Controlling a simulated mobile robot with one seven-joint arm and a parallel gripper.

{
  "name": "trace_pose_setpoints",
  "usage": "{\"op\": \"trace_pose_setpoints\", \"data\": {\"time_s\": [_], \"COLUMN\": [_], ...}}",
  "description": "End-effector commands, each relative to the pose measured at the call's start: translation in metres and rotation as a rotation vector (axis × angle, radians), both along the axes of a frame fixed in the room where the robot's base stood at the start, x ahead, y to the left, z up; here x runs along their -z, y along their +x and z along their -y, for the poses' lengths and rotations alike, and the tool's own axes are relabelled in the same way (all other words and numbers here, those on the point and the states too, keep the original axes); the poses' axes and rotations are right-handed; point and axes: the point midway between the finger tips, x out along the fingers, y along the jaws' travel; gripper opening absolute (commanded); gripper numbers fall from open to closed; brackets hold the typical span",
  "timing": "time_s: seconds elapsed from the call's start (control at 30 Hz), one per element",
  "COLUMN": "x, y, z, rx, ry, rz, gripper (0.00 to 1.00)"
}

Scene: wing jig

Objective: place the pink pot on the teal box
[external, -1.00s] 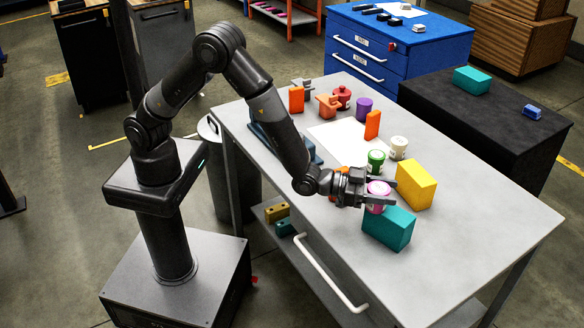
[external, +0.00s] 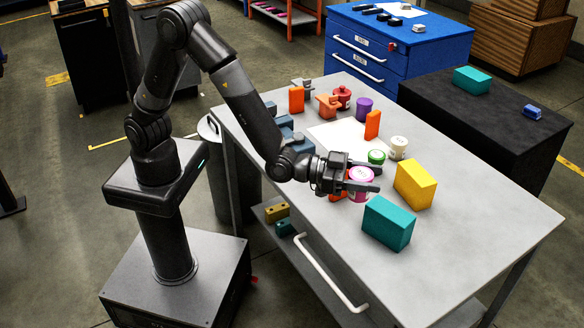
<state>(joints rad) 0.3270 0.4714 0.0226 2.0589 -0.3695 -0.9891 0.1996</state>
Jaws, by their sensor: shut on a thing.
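The pink pot (external: 358,194) has a white label and a pink lid with a white top. My gripper (external: 368,180) is shut on it, with the fingers on either side near its lid. The pot is upright, and I cannot tell how far above the table it is. The teal box (external: 385,224) stands on the grey table to the lower right of the pot in the picture, apart from it. Its top is bare. Another teal box (external: 472,80) lies on the black cabinet at the right.
A yellow box (external: 415,185), a green-lidded pot (external: 376,157) and a white pot (external: 398,147) stand close by on the table (external: 470,225). An orange thing (external: 337,194) is partly hidden beneath my gripper. The table's right part is clear.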

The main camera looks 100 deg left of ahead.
Motion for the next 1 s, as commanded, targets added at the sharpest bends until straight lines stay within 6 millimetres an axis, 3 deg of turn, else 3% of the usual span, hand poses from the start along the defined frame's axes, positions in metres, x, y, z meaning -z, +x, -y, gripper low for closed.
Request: {"op": "trace_pose_setpoints", "data": {"time_s": [0.23, 0.47, 1.0], "x": [-0.02, -0.022, 0.04], "y": [-0.018, -0.002, 0.063], "z": [0.027, 0.046, -0.035], "rx": [0.001, -0.003, -0.004], "ry": [-0.001, 0.001, 0.002], "rz": [0.002, -0.001, -0.001], "gripper": [0.22, 0.22, 0.22]}}
